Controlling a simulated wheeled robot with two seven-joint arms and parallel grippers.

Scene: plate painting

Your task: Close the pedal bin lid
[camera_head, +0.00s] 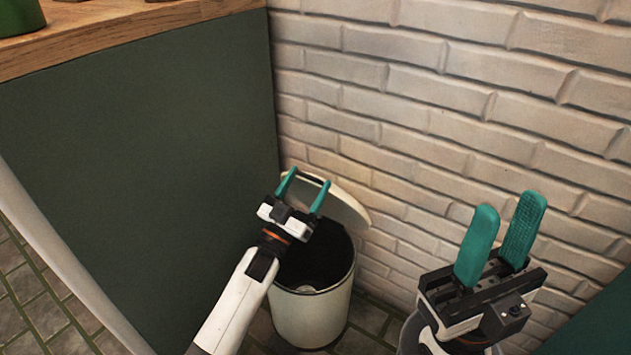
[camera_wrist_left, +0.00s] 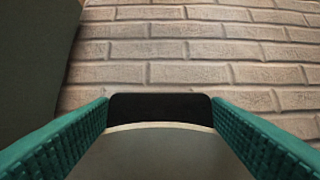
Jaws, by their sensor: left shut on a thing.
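The white pedal bin (camera_head: 312,312) stands on the floor in the corner, its dark inside showing. Its pale round lid (camera_head: 346,208) is raised and tilted back at the brick wall. My left gripper (camera_head: 308,179) is at the lid's upper left part, with its teal fingers spread wide and shut on the lid. In the left wrist view the lid's curved edge (camera_wrist_left: 160,126) lies between the two fingers. My right gripper (camera_head: 511,203) is empty, with a gap between its fingers, in front of the wall at the right. The pedal is hidden from view.
The white brick wall (camera_head: 450,110) is behind the bin. A dark green cabinet side (camera_head: 140,150) stands left of it under a wooden worktop (camera_head: 130,35). Tiled floor (camera_head: 370,330) shows around the bin's base.

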